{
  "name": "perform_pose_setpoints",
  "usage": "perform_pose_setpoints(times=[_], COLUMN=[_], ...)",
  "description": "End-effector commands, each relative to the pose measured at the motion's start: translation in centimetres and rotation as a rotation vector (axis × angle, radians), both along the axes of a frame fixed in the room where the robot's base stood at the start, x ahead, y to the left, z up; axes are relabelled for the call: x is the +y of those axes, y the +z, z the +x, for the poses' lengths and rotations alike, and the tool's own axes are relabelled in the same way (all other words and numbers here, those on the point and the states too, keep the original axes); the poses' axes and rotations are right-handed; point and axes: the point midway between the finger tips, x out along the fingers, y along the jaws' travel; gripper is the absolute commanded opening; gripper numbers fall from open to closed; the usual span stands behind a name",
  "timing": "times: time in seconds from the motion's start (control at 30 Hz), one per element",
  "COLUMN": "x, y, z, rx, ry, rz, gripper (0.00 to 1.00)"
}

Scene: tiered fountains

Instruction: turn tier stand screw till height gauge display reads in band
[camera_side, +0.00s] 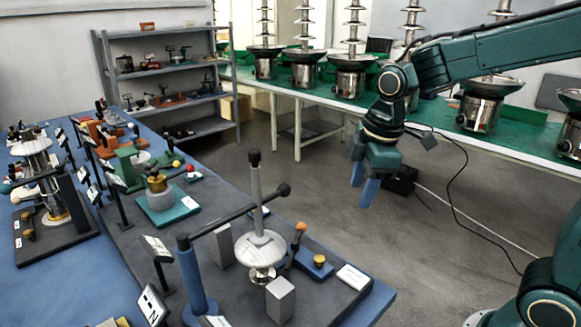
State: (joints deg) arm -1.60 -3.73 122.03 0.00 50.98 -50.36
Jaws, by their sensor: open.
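A tier stand (260,248) with a pale round tier and an upright rod stands on a dark board at the bench's near right end. A black-knobbed bar on a blue post (192,282) reaches across near its rod. A small brass knob (319,260) sits on a blue block to the right of the stand; I cannot tell whether it is the stand's screw. Small tilted displays (156,247) and (152,305) stand at left; their readings are too small to read. My gripper (367,190), with blue fingers, is open and empty, pointing down, right of and apart from the stand.
Two grey blocks (280,300) flank the stand, and a white card (353,277) lies near the board's right edge. Other fixtures (162,195) crowd the bench farther back. A green table (440,122) holds several tiered fountains behind my arm. Open floor lies below my gripper.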

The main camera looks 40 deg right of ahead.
Motion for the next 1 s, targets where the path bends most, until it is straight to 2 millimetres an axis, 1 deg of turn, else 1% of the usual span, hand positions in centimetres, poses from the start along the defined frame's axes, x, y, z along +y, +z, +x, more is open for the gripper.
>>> perform_pose_setpoints(times=[0.03,0.1,0.3,0.5,0.7,1.0], x=[0.1,0.2,0.6,0.9,1.0,1.0], y=[-0.8,-1.7,-4.8,-7.7,-9.1,-9.4], z=[0.9,2.1,5.2,7.4,8.3,8.3], rx=[0.021,0.045,0.111,0.16,0.18,0.181], ry=[0.045,0.116,0.318,0.48,0.554,0.561], rz=[-0.008,-0.019,-0.044,-0.054,-0.057,-0.058], gripper=[0.45,0.45,0.45,0.45,0.45,0.45])
